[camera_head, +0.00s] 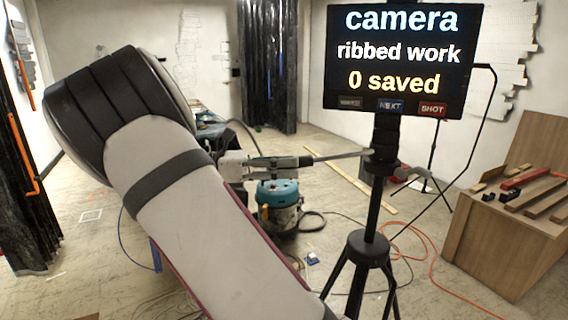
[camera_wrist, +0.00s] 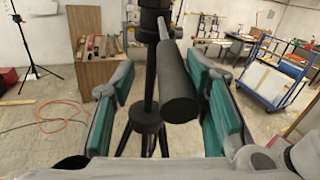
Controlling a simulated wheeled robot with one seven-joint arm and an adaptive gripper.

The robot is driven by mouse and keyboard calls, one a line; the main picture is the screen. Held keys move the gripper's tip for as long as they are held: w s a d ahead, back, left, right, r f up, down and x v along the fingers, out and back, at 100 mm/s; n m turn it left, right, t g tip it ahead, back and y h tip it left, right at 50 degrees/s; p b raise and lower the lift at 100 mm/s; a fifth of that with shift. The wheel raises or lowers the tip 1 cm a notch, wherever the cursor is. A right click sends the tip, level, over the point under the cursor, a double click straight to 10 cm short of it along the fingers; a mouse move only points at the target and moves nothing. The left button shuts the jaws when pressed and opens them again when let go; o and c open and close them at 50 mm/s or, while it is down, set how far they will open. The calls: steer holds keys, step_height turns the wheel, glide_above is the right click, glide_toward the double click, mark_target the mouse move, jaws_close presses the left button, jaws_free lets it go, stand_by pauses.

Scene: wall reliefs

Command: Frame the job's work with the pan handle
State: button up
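The camera screen (camera_head: 403,60) reads "camera", "ribbed work" and "0 saved", with a row of buttons below including NEXT and SHOT. It stands on a black tripod (camera_head: 369,250). The pan handle (camera_head: 340,156) sticks out left from the tripod head (camera_head: 381,160) towards my gripper (camera_head: 282,162). In the wrist view the handle's dark grip (camera_wrist: 178,85) points at me, between the teal-padded fingers of my gripper (camera_wrist: 165,100). The fingers are wide apart; a gap shows left of the grip, and the right finger looks close to it. Contact cannot be told.
Pale ribbed wall reliefs (camera_head: 502,55) hang behind the screen at right. A wooden crate (camera_head: 500,235) with bars on top stands at right. A teal vacuum (camera_head: 279,205) sits beyond my gripper. An orange cable (camera_head: 432,262) lies on the floor. A blue cart (camera_wrist: 272,80) shows in the wrist view.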

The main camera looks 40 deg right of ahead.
steer(key=v, duration=1.2)
